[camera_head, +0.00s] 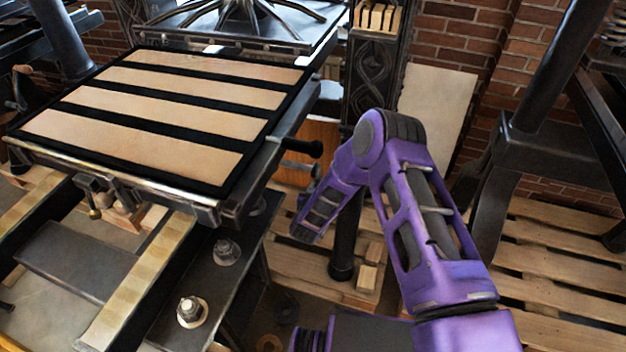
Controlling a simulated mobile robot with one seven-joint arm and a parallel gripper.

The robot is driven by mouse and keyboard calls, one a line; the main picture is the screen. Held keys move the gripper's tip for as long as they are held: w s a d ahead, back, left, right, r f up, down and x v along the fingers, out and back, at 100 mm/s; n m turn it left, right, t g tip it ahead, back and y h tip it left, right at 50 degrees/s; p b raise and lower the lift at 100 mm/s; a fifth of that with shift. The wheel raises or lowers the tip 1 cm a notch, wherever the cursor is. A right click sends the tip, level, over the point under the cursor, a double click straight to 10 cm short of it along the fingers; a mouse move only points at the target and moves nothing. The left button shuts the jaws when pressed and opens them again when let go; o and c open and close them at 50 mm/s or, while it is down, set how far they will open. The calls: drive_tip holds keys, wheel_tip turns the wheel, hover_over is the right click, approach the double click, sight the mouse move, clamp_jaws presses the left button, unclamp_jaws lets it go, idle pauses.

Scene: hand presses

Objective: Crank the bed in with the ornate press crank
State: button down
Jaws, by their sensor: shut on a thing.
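The press bed (145,120) is a flat black-framed plate with several pale wooden strips, and it lies at the left, in front of the dark press head (250,22). A black handle (303,147) sticks out at the right side of the bed. A short silver rod (300,170) shows just below it and runs toward my purple arm. I cannot tell which of these belongs to the crank. My arm bends at the elbow and reaches down and left beside the bed's right edge. My gripper's fingers do not show, and neither does what they hold.
The ornate dark column (372,80) stands behind my arm. Wooden rails (140,285) and a dark bolted side beam (215,265) lie in front of the bed. Another dark press frame (535,110) stands at the right, over wooden pallets (560,245).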

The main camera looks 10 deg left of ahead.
drive_tip(key=s+a+r+m+g+y+p, duration=0.1)
drive_tip(key=s+r+g+p, duration=0.3)
drive_tip(key=s+g, duration=0.3)
drive_tip(key=shift+s+a+g+p, duration=0.15)
drive_tip(key=shift+s+g+p, duration=0.2)
drive_tip(key=shift+g, duration=2.25)
drive_tip(key=shift+a, duration=0.1)
drive_tip(key=c, duration=0.7)
unclamp_jaws()
drive_tip(key=shift+s+r, duration=0.1)
drive_tip(key=shift+r, duration=0.05)
drive_tip(key=shift+c, duration=0.2)
